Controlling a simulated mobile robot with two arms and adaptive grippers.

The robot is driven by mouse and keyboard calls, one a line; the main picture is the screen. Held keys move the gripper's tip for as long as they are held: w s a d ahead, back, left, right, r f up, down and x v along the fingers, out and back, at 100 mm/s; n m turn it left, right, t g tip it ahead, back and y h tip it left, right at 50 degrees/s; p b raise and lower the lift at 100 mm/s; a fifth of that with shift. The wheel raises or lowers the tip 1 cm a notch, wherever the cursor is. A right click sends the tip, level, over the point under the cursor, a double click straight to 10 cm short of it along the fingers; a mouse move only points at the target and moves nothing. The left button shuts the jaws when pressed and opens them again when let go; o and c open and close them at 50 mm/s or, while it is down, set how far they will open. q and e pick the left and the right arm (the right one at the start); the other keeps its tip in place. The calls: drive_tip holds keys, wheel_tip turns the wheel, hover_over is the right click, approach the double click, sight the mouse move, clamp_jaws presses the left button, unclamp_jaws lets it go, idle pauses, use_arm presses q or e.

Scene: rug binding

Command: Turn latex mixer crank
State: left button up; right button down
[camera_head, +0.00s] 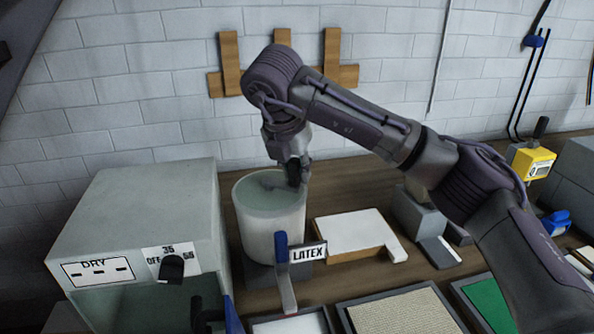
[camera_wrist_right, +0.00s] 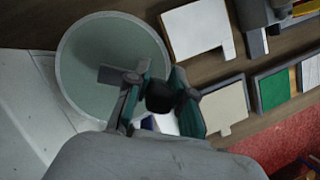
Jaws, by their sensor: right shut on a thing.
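The latex mixer is a pale round tub (camera_head: 272,228) with a LATEX label (camera_head: 309,252) at its front right; it also shows from above in the wrist view (camera_wrist_right: 80,60). A grey crank bar (camera_wrist_right: 112,75) reaches over the tub's opening to a dark knob (camera_wrist_right: 160,98). My right gripper (camera_head: 293,172) is at the tub's right rim. In the wrist view its two green-lined fingers (camera_wrist_right: 158,95) are shut on the dark knob. The fingers hide part of the crank. My left gripper is not in view.
A grey dryer box (camera_head: 145,215) with a dial stands to the left. A blue-handled lever (camera_head: 282,250) is in front of the tub. A white block (camera_head: 352,232), a beige mat tray (camera_head: 405,312) and a green panel (camera_head: 490,302) lie to the right.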

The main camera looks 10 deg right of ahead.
drive_tip(key=shift+s+a+m, duration=0.1)
drive_tip(key=shift+m, duration=0.2)
drive_tip(key=c, duration=1)
unclamp_jaws()
drive_tip(key=v, duration=1.2)
drive_tip(key=shift+a, duration=0.15)
